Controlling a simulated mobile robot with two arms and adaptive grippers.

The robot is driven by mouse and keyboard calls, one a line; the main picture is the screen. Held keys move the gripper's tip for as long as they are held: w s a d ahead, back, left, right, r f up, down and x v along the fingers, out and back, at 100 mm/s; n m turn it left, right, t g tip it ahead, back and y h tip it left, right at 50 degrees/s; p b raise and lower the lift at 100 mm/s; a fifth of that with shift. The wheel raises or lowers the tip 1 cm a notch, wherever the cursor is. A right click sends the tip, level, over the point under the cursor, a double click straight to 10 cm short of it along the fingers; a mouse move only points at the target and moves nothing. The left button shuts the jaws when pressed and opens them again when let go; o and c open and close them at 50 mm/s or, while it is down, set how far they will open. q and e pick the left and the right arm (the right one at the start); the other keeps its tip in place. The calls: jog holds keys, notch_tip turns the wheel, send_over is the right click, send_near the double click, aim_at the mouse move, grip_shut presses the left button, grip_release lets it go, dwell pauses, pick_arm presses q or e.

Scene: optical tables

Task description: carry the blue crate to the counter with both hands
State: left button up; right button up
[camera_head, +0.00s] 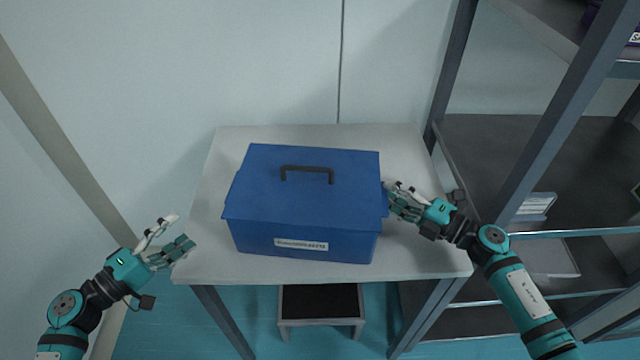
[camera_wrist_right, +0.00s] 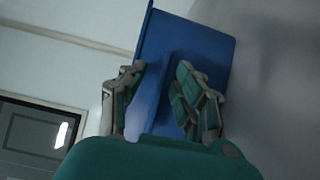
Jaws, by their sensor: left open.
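The blue crate (camera_head: 302,200) is a closed box with a dark handle on its lid and a white label on its front. It stands on the pale counter-like table (camera_head: 420,250). My left gripper (camera_head: 182,229) is open and empty, off the table's left edge and apart from the crate. My right gripper (camera_head: 389,196) is at the crate's right side. In the right wrist view, the crate (camera_wrist_right: 205,35) fills the space ahead, and a blue part of it lies between the fingers of my right gripper (camera_wrist_right: 160,75). Whether they grip it is unclear.
A dark metal shelf rack (camera_head: 545,140) stands close on the right, beside my right arm. A small dark-topped stool (camera_head: 320,303) is under the table. A pale wall (camera_head: 270,60) is behind. Some bare tabletop surrounds the crate.

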jog(key=o, duration=0.8)
notch_tip(320, 180, up, 10)
jog(key=shift+r, duration=0.1)
dwell(0.4)
